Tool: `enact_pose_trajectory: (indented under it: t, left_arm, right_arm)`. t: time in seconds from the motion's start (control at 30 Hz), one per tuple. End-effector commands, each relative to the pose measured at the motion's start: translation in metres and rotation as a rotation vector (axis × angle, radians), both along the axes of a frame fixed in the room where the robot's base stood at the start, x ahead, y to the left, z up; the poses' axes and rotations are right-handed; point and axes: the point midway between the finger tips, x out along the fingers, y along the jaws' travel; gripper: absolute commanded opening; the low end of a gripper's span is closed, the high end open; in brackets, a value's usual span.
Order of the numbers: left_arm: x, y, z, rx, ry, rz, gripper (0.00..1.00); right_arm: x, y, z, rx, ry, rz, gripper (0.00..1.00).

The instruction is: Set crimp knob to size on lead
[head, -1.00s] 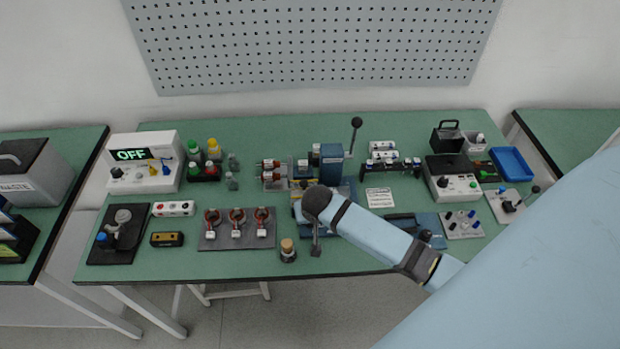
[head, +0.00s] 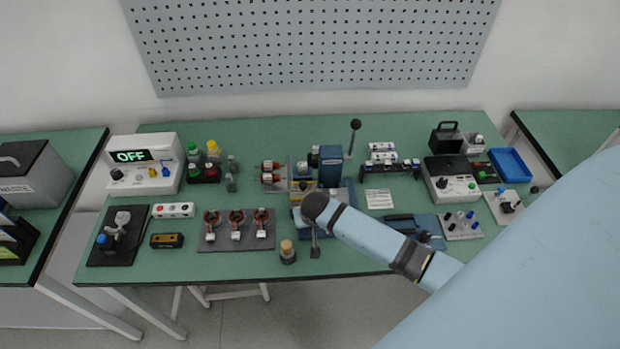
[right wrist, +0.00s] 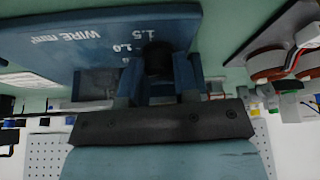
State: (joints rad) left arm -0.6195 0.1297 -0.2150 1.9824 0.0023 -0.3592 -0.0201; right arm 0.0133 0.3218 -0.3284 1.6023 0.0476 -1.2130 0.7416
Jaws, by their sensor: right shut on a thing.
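The crimp knob (right wrist: 157,57) is a small dark cylinder on a blue plate (right wrist: 90,40) in the right wrist view. The plate carries a wire-size scale, upside down in this view, with 1.5 and 1.0 readable. My right gripper (right wrist: 158,75) is shut on the knob, with one finger on each side. The knob's pointer mark is hidden, so its setting cannot be read. In the head view the blue press (head: 331,165) stands at mid-table, and my right arm covers the knob. No lead can be told apart clearly. My left gripper is not in view.
A grey mat (head: 235,246) with three stators lies left of my right arm. A cork-topped jar (head: 287,250) stands near the front edge. A tester reading OFF (head: 145,168) is at the left. A blue tray (head: 510,164) is at the right.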

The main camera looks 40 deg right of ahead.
Motion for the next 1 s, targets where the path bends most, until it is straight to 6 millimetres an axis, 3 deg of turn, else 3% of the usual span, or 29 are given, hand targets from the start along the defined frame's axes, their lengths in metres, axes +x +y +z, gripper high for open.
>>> enact_pose_trajectory:
  t: [0.1,0.2,0.57,0.6,0.7,1.0]
  left_arm:
    - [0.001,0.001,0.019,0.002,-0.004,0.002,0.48]
    - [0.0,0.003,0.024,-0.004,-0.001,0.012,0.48]
    - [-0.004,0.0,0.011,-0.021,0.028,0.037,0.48]
    - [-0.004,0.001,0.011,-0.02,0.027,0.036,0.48]
    - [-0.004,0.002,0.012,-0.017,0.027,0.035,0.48]
    - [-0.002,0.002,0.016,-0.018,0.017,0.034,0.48]
  right_arm:
    - [-0.001,-0.001,0.006,-0.001,0.002,0.09,0.05]
    - [0.0,-0.001,0.004,0.0,0.001,0.172,0.05]
    - [0.0,-0.001,0.001,0.0,-0.002,0.224,0.05]
    - [0.0,-0.001,0.001,0.0,-0.002,0.224,0.31]
    - [0.0,-0.001,0.001,-0.001,-0.002,0.224,0.54]
    - [0.0,-0.001,0.001,-0.001,-0.001,0.223,0.54]
